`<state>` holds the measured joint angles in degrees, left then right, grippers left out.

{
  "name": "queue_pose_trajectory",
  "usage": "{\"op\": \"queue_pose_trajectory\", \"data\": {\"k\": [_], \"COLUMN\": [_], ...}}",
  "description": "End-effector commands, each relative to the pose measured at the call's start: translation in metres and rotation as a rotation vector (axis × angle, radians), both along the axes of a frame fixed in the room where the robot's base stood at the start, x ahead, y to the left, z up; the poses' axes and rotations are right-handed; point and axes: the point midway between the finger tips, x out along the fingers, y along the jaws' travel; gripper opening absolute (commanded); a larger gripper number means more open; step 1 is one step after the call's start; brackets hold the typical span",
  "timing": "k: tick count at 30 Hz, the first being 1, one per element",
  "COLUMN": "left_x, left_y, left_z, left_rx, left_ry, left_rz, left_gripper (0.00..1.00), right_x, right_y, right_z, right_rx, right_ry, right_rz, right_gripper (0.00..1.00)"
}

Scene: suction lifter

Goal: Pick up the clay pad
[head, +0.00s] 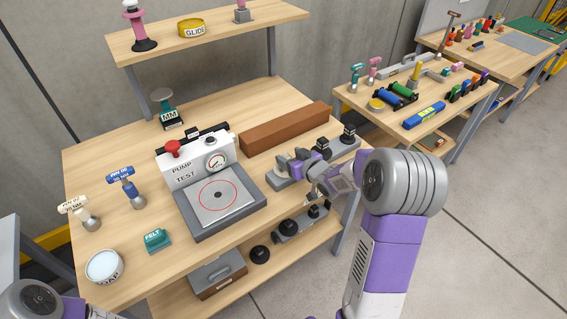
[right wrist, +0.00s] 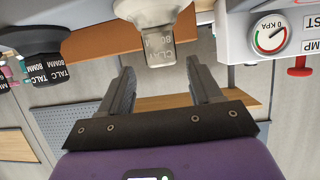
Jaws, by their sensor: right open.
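The clay pad (right wrist: 160,42) is a light grey-beige block with "CLAY 80MM" on it. In the right wrist view it is just beyond the fingertips, roughly in line with the gap between them. My right gripper (right wrist: 164,76) is open and nothing is between its fingers. In the head view the right gripper (head: 298,162) is at the right side of the bench, by the pad rack (head: 280,183), and largely covers the clay pad's place. My left gripper is not in view; only part of my left arm shows at the bottom left.
Black talc pads (right wrist: 50,72) stand beside the clay pad. The pump test unit (head: 195,165) with its gauge and plate is left of the gripper. A brown beam (head: 285,128) lies behind. A felt pad (head: 156,239) and a soap tin (head: 104,266) are at front left.

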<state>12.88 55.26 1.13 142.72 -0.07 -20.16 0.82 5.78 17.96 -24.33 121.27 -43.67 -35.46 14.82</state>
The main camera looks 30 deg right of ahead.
Motion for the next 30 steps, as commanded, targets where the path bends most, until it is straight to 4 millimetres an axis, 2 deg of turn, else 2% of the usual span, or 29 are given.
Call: {"op": "queue_pose_trajectory", "data": {"k": [7,12,20,30], "left_x": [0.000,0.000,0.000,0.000], "left_y": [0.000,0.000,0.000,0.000], "left_z": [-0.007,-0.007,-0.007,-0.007], "left_rx": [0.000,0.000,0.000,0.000], "left_ry": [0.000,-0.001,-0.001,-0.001], "left_rz": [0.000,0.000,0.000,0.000], "left_gripper": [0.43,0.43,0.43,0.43], "right_x": [0.025,0.042,0.044,0.043], "right_y": [0.006,0.006,0.005,0.005], "right_z": [-0.025,-0.029,-0.029,-0.029], "right_rx": [-0.002,-0.001,0.000,0.000], "right_ry": [0.002,0.000,0.000,0.000], "right_rz": [0.004,0.000,0.000,0.000], "right_gripper": [0.64,0.64,0.64,0.13]}}
